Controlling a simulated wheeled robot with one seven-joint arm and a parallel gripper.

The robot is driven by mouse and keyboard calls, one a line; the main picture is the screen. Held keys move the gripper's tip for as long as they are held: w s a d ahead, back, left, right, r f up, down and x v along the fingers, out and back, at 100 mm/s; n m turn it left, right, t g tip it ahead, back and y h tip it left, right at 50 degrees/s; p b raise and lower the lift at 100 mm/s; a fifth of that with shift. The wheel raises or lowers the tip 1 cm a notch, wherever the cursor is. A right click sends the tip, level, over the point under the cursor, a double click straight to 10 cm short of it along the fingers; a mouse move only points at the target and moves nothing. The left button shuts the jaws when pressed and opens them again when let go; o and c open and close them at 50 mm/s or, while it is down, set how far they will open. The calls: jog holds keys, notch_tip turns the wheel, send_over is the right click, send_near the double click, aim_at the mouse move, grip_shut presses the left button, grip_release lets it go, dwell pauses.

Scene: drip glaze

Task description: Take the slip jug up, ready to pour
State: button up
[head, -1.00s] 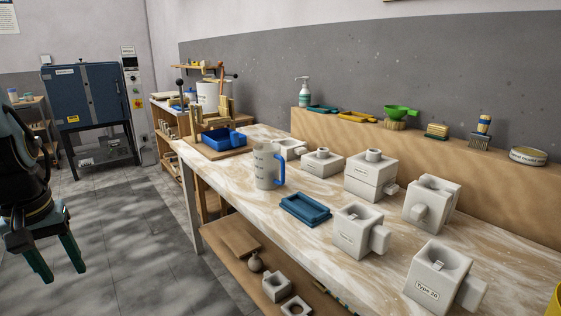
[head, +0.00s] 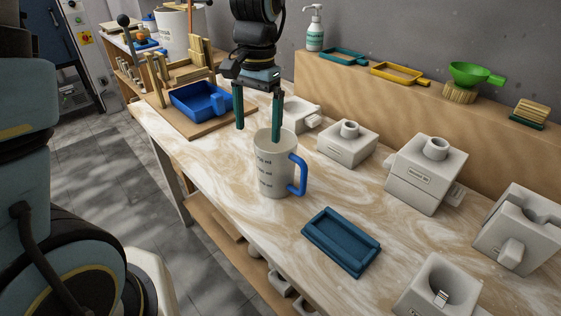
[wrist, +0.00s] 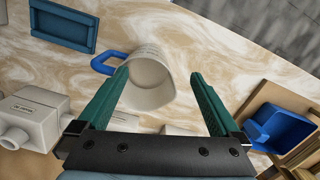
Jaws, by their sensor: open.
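The slip jug (head: 269,172) stands upright on the marbled table, a pale grey cup with dark printed marks and a blue handle (head: 299,174) on its right side. My gripper (head: 258,134) points down with two green fingers spread apart. In the head view it is above and slightly behind the jug, one finger overlapping the rim. In the wrist view the jug (wrist: 150,80) shows beyond the fingertips, nearer the left finger, with its blue handle (wrist: 106,62) to the left. The jug is not gripped, and I cannot tell whether a finger touches it.
A blue tray (head: 341,240) lies right of the jug. White plaster moulds (head: 425,172) stand along the right and back. A blue tub (head: 198,101) on a wooden board is at the left. A ledge with sieves and a pump bottle (head: 315,30) runs behind.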

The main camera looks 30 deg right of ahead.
jog(key=s+d+r+m, duration=0.2)
jog(key=s+d+m, duration=0.1)
jog(key=s+d, duration=0.3)
jog(key=p, duration=0.4)
send_over(297, 189)
jog(key=shift+y, duration=0.3)
jog(key=shift+f, duration=5.55)
jog(key=shift+c, duration=0.2)
grip_shut()
